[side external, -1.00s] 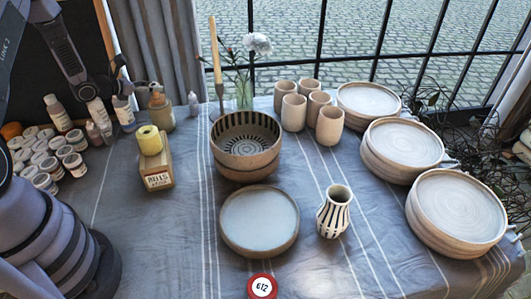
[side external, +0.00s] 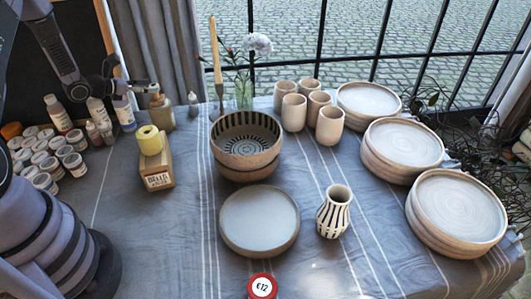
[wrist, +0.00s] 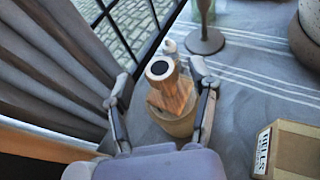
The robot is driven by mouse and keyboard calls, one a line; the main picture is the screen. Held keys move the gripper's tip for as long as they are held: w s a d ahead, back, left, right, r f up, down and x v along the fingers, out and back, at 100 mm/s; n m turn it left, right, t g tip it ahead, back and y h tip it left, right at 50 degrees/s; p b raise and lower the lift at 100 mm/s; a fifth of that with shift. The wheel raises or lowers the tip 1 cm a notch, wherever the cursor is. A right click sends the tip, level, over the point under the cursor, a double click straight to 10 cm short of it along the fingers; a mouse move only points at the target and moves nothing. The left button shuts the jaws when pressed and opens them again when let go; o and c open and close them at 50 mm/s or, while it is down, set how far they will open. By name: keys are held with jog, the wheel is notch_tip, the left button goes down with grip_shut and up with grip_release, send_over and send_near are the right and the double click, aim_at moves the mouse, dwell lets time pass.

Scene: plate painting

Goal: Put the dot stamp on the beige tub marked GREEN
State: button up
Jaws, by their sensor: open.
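The dot stamp (wrist: 178,97) is a small wooden piece with a pale round end and a black dot. It stands on a round beige tub (wrist: 178,125) in the wrist view and looks tilted there. In the side view the stamp (side external: 156,98) and tub (side external: 160,116) are small, behind the box. No GREEN marking can be read on the tub. My gripper (wrist: 160,78) is open, with one finger on each side of the stamp and a visible gap to both.
A cardboard box (side external: 157,173) with a yellow piece on it stands in front of the tub. A small bottle (side external: 193,104) and a candle holder (wrist: 205,41) are beyond it. Paint bottles (side external: 58,113) and pots stand left. Bowls (side external: 246,150) and plates fill the right.

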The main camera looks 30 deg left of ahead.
jog(key=v, duration=1)
jog(key=s+d+r+m+g+h, duration=0.2)
jog(key=d+r+m+g+h, duration=0.15)
jog(key=d+r+m, duration=0.6)
jog(key=s+d+r+m+g+h, duration=0.3)
jog(key=d+r+m, duration=0.35)
jog(key=d, duration=0.55)
jog(key=s+d+r+m+y, duration=0.2)
jog(key=s+r+m+y, duration=0.1)
jog(key=s+m, duration=0.4)
jog(key=s+d+r+m+g+y, duration=0.1)
jog(key=s+r+m+y, duration=0.3)
jog(key=s+m+y, duration=0.2)
jog(key=s+m, duration=0.2)
jog(key=m, duration=0.2)
jog(key=shift+s+d+m, duration=0.25)
jog(key=shift+d+m, duration=0.15)
